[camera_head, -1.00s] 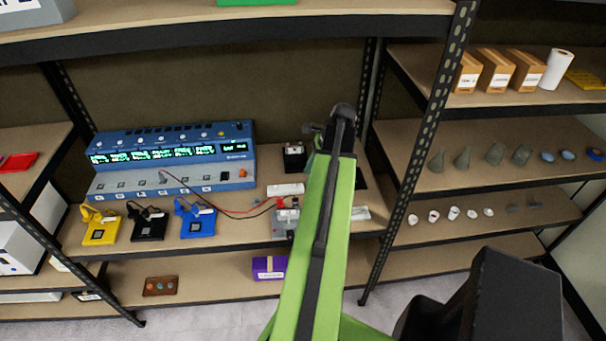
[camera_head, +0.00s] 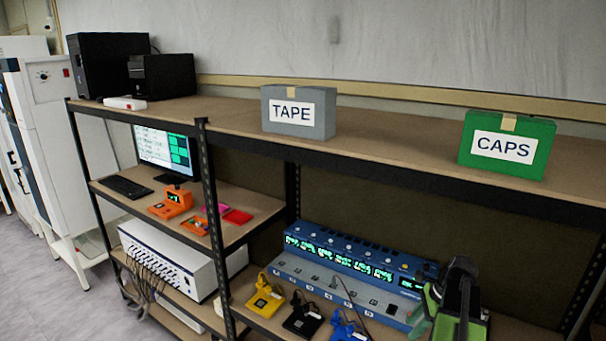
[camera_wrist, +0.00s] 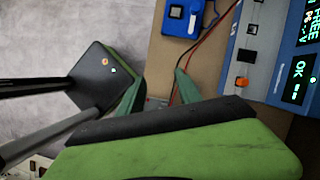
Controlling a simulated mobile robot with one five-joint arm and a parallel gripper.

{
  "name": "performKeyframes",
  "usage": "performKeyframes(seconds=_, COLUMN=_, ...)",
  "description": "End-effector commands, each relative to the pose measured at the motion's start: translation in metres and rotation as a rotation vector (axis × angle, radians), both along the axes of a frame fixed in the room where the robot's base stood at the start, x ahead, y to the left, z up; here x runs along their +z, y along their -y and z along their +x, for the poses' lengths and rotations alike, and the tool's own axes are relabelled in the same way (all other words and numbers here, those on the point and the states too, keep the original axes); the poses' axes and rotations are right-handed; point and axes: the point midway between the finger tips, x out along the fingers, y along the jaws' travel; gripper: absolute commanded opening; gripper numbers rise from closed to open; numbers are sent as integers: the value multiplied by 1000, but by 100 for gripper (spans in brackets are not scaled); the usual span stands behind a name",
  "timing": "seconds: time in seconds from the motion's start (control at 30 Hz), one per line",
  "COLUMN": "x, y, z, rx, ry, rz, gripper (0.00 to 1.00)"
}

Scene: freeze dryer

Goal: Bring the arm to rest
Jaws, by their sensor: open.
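My green and black arm (camera_head: 455,305) shows at the lower right of the head view, in front of the shelf with the blue instrument (camera_head: 350,262). In the wrist view my gripper (camera_wrist: 160,84) shows two green fingertips, spread apart with nothing between them. A tan shelf edge and red and dark wires lie beyond the fingertips. The blue instrument (camera_wrist: 262,45) and a blue holder (camera_wrist: 183,17) are above and to the right of them.
A grey TAPE box (camera_head: 298,112) and a green CAPS box (camera_head: 507,146) stand on the top shelf. A monitor (camera_head: 165,150) and keyboard (camera_head: 125,187) are on the left shelf. Yellow (camera_head: 264,298), black and blue holders line the instrument's front. Open floor (camera_head: 60,270) lies at the left.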

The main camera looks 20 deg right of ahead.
Motion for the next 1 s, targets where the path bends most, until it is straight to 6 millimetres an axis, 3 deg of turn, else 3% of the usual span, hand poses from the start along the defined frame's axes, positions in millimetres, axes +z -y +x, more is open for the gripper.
performKeyframes(seconds=0.03, x=-7, y=-42, z=27, rx=87, ry=-6, rz=-7, gripper=41)
performKeyframes(seconds=0.1, x=-13, y=-96, z=57, rx=210, ry=-13, rz=-26, gripper=41)
performKeyframes(seconds=0.23, x=-24, y=-200, z=94, rx=497, ry=-2, rz=-80, gripper=41)
performKeyframes(seconds=0.3, x=-30, y=-251, z=103, rx=661, ry=12, rz=-114, gripper=41)
performKeyframes(seconds=0.4, x=-36, y=-311, z=108, rx=887, ry=38, rz=-164, gripper=41)
performKeyframes(seconds=0.6, x=-47, y=-401, z=98, rx=1347, ry=107, rz=-262, gripper=41)
performKeyframes(seconds=0.7, x=-50, y=-420, z=89, rx=1610, ry=147, rz=-323, gripper=41)
performKeyframes(seconds=1.0, x=-50, y=-398, z=89, rx=2054, ry=216, rz=-407, gripper=41)
